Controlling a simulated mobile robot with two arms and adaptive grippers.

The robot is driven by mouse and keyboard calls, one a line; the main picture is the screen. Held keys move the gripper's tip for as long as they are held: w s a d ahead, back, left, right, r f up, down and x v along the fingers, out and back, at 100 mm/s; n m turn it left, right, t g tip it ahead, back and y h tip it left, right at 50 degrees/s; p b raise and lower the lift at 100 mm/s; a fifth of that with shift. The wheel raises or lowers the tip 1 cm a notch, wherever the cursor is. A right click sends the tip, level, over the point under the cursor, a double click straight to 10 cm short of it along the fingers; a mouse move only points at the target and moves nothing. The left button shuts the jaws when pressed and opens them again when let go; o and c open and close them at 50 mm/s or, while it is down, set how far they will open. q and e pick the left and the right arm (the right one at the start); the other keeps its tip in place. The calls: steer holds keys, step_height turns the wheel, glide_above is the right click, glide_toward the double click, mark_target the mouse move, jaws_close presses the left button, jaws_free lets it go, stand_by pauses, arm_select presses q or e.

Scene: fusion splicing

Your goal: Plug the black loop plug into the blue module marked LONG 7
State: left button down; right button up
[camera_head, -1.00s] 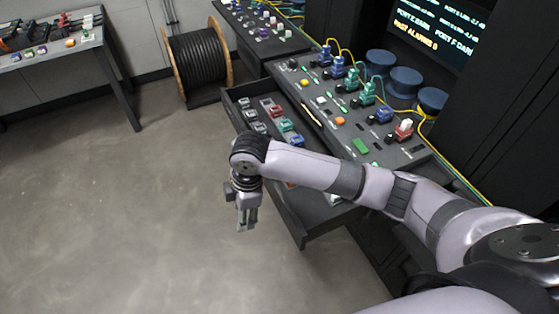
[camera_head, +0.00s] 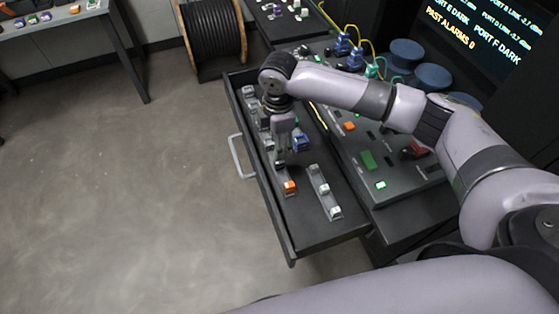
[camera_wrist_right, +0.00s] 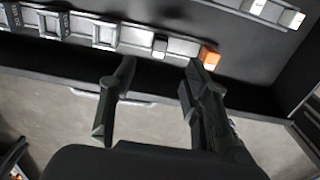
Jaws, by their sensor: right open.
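My right gripper (camera_head: 280,164) is open and points down over the open drawer, at a rail of modules. In the right wrist view its two fingers (camera_wrist_right: 160,75) are apart with nothing between them. A blue module (camera_head: 301,140) shows in the drawer, right beside the gripper and partly hidden by it. Other blue modules (camera_head: 355,60) stand on the console. I cannot read which one is LONG 7. I cannot make out the black loop plug for certain. My left gripper is not in view.
The pulled-out drawer (camera_head: 318,238) has a handle (camera_head: 237,158) and rails with small modules. An orange block (camera_head: 290,187) sits on one rail; it also shows in the wrist view (camera_wrist_right: 209,58). The console (camera_head: 402,190) lies right of the drawer. Open floor is left.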

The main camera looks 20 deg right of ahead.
mark_target(279, 165)
steer(key=shift+f, duration=0.1)
step_height(279, 165, down, 4)
steer(key=b, duration=0.4)
steer(key=shift+b, duration=0.3)
steer(key=shift+d+f+b, duration=0.1)
steer(key=shift+f+b, duration=0.85)
steer(key=shift+b, duration=0.25)
steer(key=shift+f+p, duration=0.35)
steer(key=shift+f, duration=0.5)
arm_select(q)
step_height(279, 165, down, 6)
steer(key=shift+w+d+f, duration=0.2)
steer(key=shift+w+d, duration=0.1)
arm_select(e)
steer(key=shift+f, duration=0.65)
steer(key=shift+w, duration=0.1)
arm_select(q)
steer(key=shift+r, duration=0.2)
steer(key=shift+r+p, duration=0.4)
steer(key=shift+p, duration=0.1)
